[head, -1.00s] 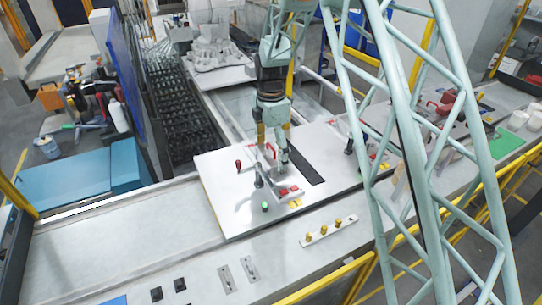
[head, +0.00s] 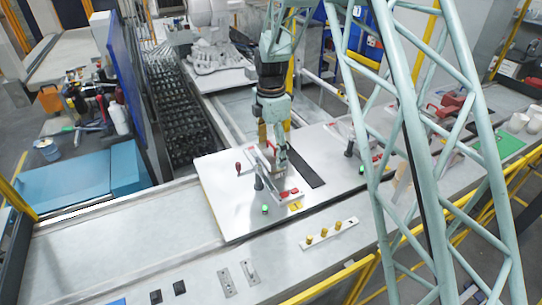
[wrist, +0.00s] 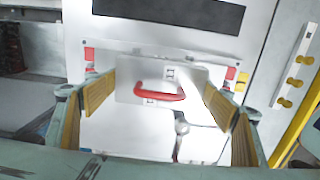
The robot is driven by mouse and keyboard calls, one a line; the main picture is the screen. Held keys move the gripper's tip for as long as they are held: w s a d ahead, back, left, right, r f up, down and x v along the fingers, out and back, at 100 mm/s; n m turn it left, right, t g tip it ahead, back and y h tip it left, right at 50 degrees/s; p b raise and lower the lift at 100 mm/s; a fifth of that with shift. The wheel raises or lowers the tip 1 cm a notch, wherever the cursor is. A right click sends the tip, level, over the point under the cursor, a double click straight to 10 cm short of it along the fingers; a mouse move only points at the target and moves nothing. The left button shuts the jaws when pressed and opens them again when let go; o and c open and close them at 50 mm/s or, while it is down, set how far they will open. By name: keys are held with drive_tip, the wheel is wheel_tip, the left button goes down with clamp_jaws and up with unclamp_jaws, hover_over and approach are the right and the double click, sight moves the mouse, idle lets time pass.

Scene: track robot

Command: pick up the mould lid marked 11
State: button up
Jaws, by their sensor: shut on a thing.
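The mould lid (wrist: 140,77) is a grey rectangular plate with a red handle (wrist: 158,95), centred in the wrist view. I cannot tell whether the lid is clear of the panel.
A black-handled clamp (head: 259,183), a green button (head: 265,209) and a red-knobbed lever (head: 238,168) stand on the panel close to my gripper. A strip with yellow knobs (head: 330,232) lies in front.

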drive_tip(key=shift+r+b, duration=0.35)
drive_tip(key=shift+r, duration=3.6)
drive_tip(key=shift+d+f, duration=0.1)
